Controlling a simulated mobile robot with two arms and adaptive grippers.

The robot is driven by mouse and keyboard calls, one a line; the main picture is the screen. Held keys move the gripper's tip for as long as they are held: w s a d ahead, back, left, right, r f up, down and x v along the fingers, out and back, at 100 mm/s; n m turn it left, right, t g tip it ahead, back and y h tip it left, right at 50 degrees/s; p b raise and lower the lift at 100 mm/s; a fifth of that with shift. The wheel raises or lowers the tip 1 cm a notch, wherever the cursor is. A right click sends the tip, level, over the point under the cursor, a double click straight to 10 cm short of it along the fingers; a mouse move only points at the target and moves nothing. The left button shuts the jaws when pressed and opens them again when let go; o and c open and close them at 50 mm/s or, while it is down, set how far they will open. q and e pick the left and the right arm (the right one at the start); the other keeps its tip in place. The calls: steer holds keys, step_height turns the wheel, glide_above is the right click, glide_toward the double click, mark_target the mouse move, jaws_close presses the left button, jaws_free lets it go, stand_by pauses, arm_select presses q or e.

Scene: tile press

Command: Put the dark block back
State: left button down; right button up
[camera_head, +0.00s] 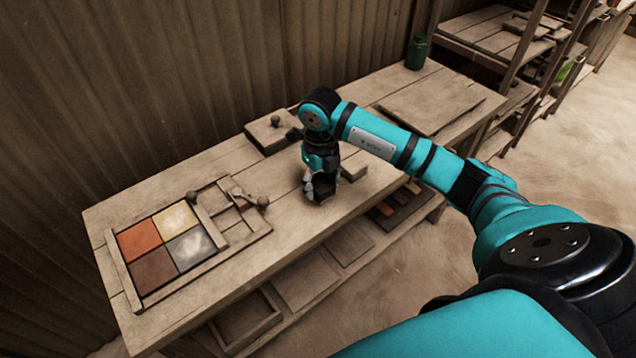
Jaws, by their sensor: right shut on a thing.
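My right gripper (320,194) points down over the middle of the wooden workbench. It is shut on a dark block (324,187), which is partly hidden by the fingers. I cannot tell whether the block touches the bench top. A wooden tile press frame (127,268) lies at the left end of the bench. It holds an orange tile, a cream tile, a brown tile and a grey tile. My left gripper is not in view.
A wooden block with a round knob (268,133) sits behind the gripper. A small wooden block (354,171) is just right of it. A flat board (430,108) and a green jar (416,52) are farther right. Lower shelves hold trays and coloured pieces (384,209).

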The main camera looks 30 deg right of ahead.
mark_target(318, 185)
steer(key=shift+w+d+f, duration=0.1)
steer(key=shift+w+d, duration=0.2)
steer(key=shift+w, duration=0.6)
steer(key=f, duration=0.1)
steer(key=f+p, duration=0.1)
steer(key=shift+w+d+f, duration=0.1)
steer(key=shift+w+f, duration=0.1)
steer(key=shift+f, duration=0.6)
steer(key=shift+f, duration=0.1)
steer(key=o, duration=1.1)
